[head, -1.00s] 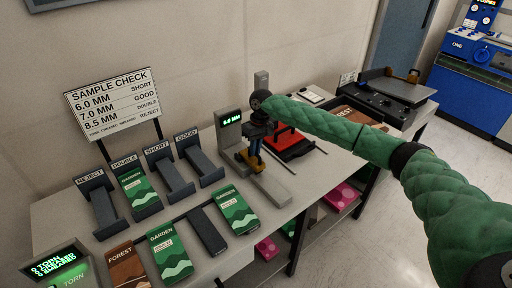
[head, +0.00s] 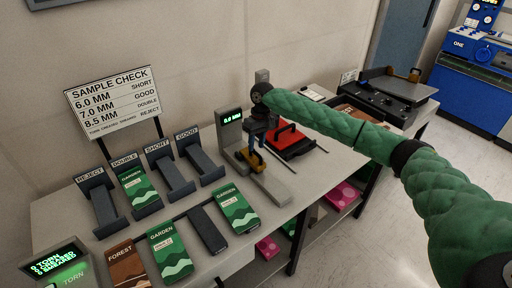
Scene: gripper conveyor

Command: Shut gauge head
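The gauge stands mid-table, with a lit green display (head: 232,119) on a grey post and a long pale base (head: 272,187) reaching toward the front. A yellow part (head: 250,159), seemingly its head, sits low over the base. My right gripper (head: 257,143) points down at this part, coming in from the right under my green sleeved arm. The display's small digits seem to read 0.0 MM. My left gripper is out of view.
Grey holders marked REJECT (head: 105,208), DOUBLE, SHORT and GOOD stand at left; a green packet (head: 138,188) lies in DOUBLE. Green and brown packets line the front edge. A red block with a black handle (head: 292,143) is just behind the gauge, right of the gripper.

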